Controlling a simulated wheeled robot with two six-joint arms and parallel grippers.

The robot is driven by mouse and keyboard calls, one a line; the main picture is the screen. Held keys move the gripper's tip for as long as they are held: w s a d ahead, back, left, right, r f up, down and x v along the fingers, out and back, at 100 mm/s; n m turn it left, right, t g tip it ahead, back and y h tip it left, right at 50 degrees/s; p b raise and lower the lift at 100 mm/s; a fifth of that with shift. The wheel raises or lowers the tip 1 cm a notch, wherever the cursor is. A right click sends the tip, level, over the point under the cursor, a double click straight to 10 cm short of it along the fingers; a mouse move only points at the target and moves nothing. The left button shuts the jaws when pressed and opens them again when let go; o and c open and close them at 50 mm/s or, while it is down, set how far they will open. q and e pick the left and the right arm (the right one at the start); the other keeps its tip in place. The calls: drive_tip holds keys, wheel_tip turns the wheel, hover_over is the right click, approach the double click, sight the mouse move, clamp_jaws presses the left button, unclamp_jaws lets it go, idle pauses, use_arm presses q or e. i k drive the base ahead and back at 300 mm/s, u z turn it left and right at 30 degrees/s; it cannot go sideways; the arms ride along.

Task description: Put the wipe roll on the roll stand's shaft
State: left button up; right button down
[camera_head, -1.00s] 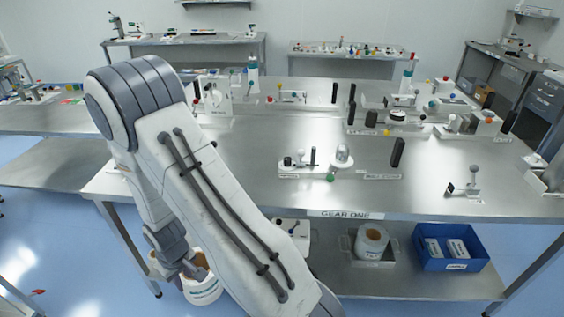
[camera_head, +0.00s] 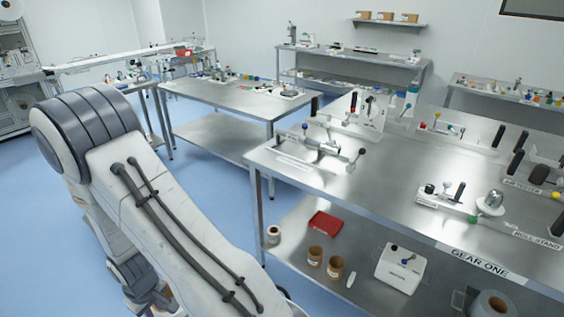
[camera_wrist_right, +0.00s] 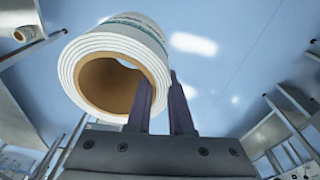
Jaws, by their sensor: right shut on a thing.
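The wipe roll (camera_wrist_right: 118,62) is white with green print and a brown core. It fills the upper left of the right wrist view, its open end towards the camera. My right gripper (camera_wrist_right: 162,90) is shut on its wall, with one finger at the core opening and the other outside. My left gripper is not in view.
The steel table (camera_head: 380,205) carries several fixtures. A second table (camera_head: 225,98) stands behind. Blue floor (camera_head: 210,195) is open between my arm and the tables.

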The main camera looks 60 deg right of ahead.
sight(490, 206)
drive_tip(key=k, duration=1.9)
drive_tip(key=z, duration=0.35)
